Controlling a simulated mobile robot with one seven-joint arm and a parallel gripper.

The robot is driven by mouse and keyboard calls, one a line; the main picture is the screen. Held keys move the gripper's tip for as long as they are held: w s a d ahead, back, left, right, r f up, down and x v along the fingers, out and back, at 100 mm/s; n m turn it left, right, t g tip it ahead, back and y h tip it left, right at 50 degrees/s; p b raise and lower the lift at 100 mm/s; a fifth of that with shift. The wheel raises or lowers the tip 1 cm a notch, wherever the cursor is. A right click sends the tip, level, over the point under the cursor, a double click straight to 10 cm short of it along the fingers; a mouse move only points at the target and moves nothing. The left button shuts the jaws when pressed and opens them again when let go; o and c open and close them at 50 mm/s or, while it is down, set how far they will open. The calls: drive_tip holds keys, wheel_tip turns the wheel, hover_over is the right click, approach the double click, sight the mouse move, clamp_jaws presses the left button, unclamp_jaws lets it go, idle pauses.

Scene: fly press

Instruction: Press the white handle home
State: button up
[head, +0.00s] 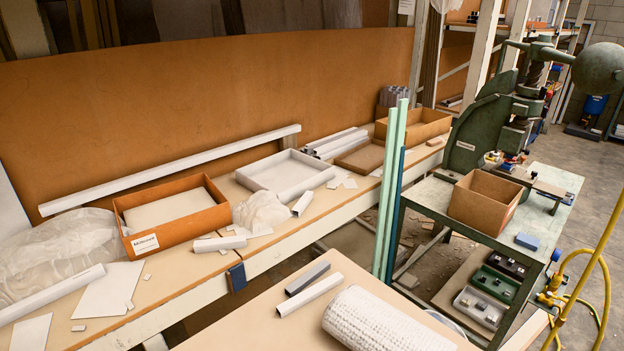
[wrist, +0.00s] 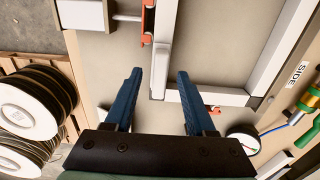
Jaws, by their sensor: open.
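In the wrist view, a white block (wrist: 82,14) sits on the end of a thin rod (wrist: 127,17) at the upper left. It looks like the white handle, though I cannot be sure. The rod runs right to an orange bracket (wrist: 147,40) beside a white frame bar (wrist: 163,45). My gripper (wrist: 159,72) is open and empty, with two blue fingers apart. It is below and to the right of the block, apart from it in the picture. I do not make out this handle or my gripper in the head view.
The wrist view shows black spools (wrist: 30,100) at left, white frame bars (wrist: 280,45) at right and a round gauge (wrist: 243,140) at lower right. The head view shows a green fly press (head: 483,125), a cardboard box (head: 485,200) and a long bench with boxes and white profiles.

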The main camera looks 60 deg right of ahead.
drive_tip(key=shift+o, duration=1.2)
wheel_tip(320, 180, up, 8)
drive_tip(key=p, duration=0.8)
drive_tip(key=shift+p, duration=0.4)
